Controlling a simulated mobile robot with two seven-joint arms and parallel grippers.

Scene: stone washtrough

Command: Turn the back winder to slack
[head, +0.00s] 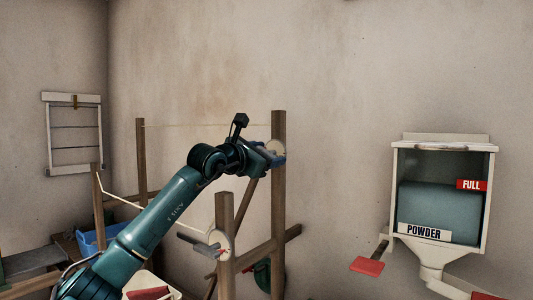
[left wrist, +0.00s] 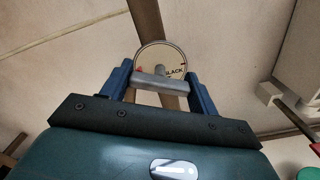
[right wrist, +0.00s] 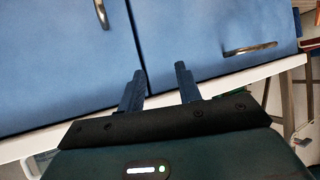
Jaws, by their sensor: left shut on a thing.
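The back winder (head: 275,146) is a pale round disc on the tall wooden post (head: 278,205), largely hidden by my left gripper (head: 275,159) in the head view. In the left wrist view the back winder's dial (left wrist: 158,52) shows a red mark at its left and lettering ending in "LACK" at its right. The blue fingers of my left gripper (left wrist: 163,85) are shut on the winder's grey bar handle (left wrist: 155,83), which lies slightly tilted across them. My right gripper (right wrist: 160,88) is open and empty, facing blue cabinet doors (right wrist: 190,35).
A second winder (head: 220,243) sits on the shorter front post (head: 225,220). A powder dispenser (head: 440,200) with a red lever (head: 367,266) hangs on the right wall. A blue basket (head: 93,238) stands at left. A thin line (head: 200,124) runs from the far left post (head: 141,165).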

